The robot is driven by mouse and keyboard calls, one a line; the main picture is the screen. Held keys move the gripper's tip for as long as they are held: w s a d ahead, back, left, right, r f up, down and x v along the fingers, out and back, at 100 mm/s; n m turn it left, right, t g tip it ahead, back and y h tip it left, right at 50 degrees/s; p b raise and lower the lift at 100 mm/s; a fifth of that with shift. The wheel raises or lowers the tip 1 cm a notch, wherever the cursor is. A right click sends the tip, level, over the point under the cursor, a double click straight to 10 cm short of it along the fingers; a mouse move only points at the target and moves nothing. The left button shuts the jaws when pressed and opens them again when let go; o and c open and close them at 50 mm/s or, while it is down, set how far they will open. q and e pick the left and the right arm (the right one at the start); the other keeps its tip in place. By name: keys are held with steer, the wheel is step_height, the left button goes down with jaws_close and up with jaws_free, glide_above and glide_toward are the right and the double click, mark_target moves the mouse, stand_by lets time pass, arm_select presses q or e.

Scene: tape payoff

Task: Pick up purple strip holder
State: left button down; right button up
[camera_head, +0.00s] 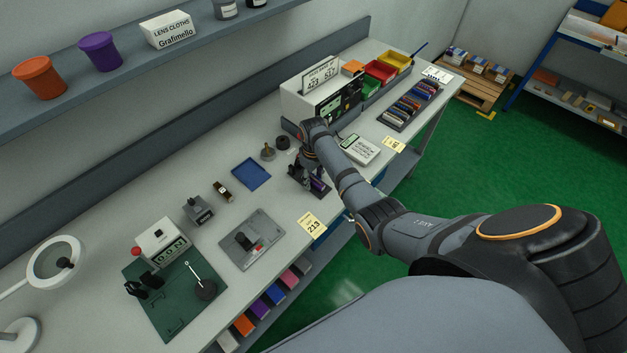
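A small purple piece, which looks like the purple strip holder (318,184), is at the front part of the long workbench. My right arm comes in from the lower right and reaches over the bench. My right gripper (309,181) points down right at the purple piece, its dark fingers beside or around it. The fingers cover part of the piece. I cannot tell whether they are closed on it or whether it touches the bench. My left gripper is out of view.
A blue tray (251,174), a grey plate fixture (252,241) and a green mat (160,295) lie to the left.

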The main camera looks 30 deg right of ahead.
jaws_close()
steer(key=shift+r, duration=0.25)
step_height(320, 180, up, 2)
steer(key=shift+w+r, duration=0.1)
steer(key=shift+r, duration=0.05)
steer(key=s+r+p, duration=0.2)
steer(key=s+r, duration=0.8)
steer(key=s, duration=0.4)
steer(key=shift+d+r, duration=0.15)
steer(key=shift+d, duration=0.15)
